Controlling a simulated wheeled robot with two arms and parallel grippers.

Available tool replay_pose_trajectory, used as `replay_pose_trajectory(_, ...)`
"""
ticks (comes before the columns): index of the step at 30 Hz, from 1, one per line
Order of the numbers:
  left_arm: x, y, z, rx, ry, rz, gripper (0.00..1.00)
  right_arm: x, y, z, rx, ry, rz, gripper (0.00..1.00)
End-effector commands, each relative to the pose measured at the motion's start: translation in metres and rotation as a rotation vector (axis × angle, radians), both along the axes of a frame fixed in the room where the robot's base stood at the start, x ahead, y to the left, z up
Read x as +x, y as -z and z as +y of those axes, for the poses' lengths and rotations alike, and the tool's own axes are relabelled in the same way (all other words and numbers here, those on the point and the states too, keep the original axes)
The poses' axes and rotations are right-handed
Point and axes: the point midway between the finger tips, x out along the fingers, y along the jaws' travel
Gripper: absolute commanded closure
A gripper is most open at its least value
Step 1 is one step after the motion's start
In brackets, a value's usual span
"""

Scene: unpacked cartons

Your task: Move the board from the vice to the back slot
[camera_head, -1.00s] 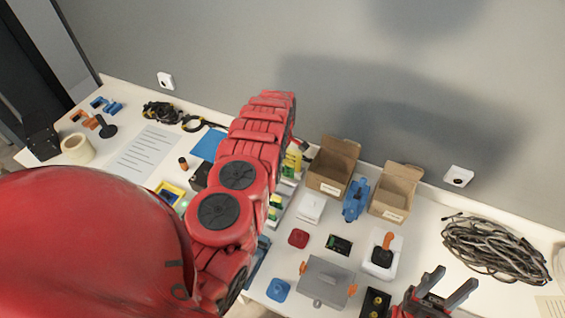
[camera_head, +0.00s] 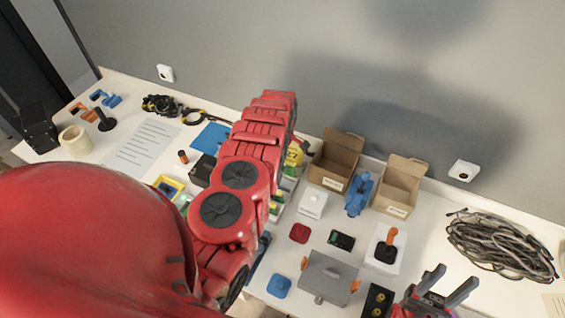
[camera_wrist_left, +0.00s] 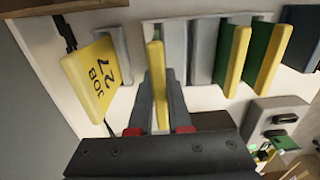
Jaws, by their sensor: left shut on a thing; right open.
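In the left wrist view my left gripper (camera_wrist_left: 159,105) is shut on a thin board (camera_wrist_left: 157,60), seen almost edge-on with a yellow edge. The board is at a pale grey slotted rack (camera_wrist_left: 203,50); I cannot tell how deep it sits in a slot. More green boards with yellow edges (camera_wrist_left: 233,60) stand upright to its right. In the head view my left arm hides this gripper and most of the rack. A blue clamp-like object (camera_head: 358,195), perhaps the vice, stands between two cartons. My right gripper (camera_head: 451,286) is open and empty at the lower right.
A yellow lettered block (camera_wrist_left: 92,80) stands left of the held board. Open cartons (camera_head: 335,162) (camera_head: 400,187) stand near the wall. A grey box with orange handles (camera_head: 328,278), a white joystick base (camera_head: 388,262) and a cable coil (camera_head: 500,245) occupy the right side.

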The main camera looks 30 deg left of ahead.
Motion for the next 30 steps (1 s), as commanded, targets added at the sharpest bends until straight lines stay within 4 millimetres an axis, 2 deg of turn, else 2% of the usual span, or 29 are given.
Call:
replay_pose_trajectory(11, 0.000, 0.001, 0.000, 0.000, 0.000, 0.000, 1.00, 0.000, 0.000, 0.000, 0.000, 0.000, 0.000, 0.50)
replay_pose_trajectory(30, -0.001, 0.020, 0.000, 0.000, 0.000, 0.002, 1.00, 0.000, 0.016, 0.000, 0.000, 0.000, 0.000, 0.50)
